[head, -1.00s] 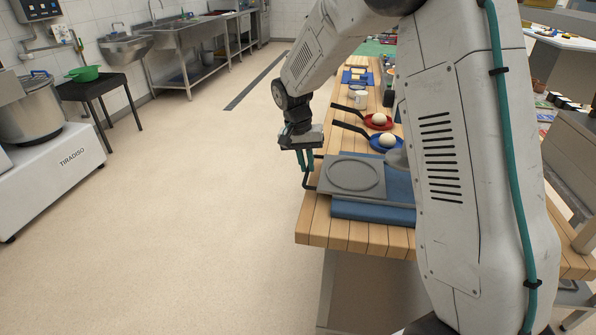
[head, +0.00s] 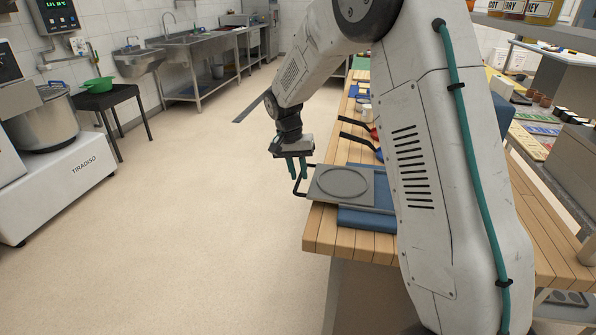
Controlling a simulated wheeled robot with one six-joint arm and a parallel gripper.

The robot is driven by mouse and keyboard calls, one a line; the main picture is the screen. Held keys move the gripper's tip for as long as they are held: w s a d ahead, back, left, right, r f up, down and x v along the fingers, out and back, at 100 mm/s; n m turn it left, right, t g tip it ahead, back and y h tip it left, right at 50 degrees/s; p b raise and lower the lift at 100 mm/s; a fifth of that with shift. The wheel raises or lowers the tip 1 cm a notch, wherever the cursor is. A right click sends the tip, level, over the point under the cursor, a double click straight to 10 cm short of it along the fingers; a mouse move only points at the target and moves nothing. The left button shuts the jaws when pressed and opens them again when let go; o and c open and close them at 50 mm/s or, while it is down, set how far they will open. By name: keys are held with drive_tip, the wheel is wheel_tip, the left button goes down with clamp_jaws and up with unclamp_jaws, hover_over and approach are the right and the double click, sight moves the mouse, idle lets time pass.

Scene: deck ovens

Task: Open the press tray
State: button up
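The press tray (head: 370,203) is a flat grey plate with a round recess, on the blue base (head: 365,219) near the front left corner of the wooden table. It sits offset to the left of the base. Its black handle (head: 297,187) sticks out left past the table edge. My gripper (head: 298,178) points down at the handle, with its two green fingers around or just in front of it. A narrow gap shows between the fingers. I cannot tell if they clamp the handle. My arm hides the right part of the tray and base.
Black-handled utensils (head: 357,138) lie behind the tray on the wooden table (head: 345,239). Open floor (head: 200,220) lies left of the table. A mixer (head: 70,175) and a stool with a green bowl (head: 98,84) stand farther left.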

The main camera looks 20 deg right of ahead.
drive_tip(key=shift+r, duration=0.1)
wheel_tip(320, 180, up, 8)
drive_tip(key=a, duration=0.1)
drive_tip(key=shift+w+f, duration=0.25)
drive_tip(key=shift+w, duration=0.2)
drive_tip(key=s, duration=0.1)
drive_tip(key=s+f+n, duration=0.1)
drive_tip(key=s+n, duration=0.1)
drive_tip(key=s, duration=0.1)
drive_tip(key=shift+a+f+g, duration=0.25)
drive_tip(key=shift+a+g, duration=0.1)
drive_tip(key=shift+g, duration=0.05)
drive_tip(key=s+a+r+n+t, duration=0.1)
drive_tip(key=s+r, duration=0.2)
drive_tip(key=s, duration=0.8)
drive_tip(key=s+a+r+n+t+y, duration=0.1)
drive_tip(key=s+r+n, duration=0.1)
drive_tip(key=s, duration=1)
drive_tip(key=s+a+r+n+t, duration=0.1)
drive_tip(key=s+r, duration=0.3)
drive_tip(key=s, duration=0.8)
drive_tip(key=shift+r+n+t+y, duration=0.3)
drive_tip(key=shift+r+n+y, duration=0.1)
drive_tip(key=shift+n, duration=0.3)
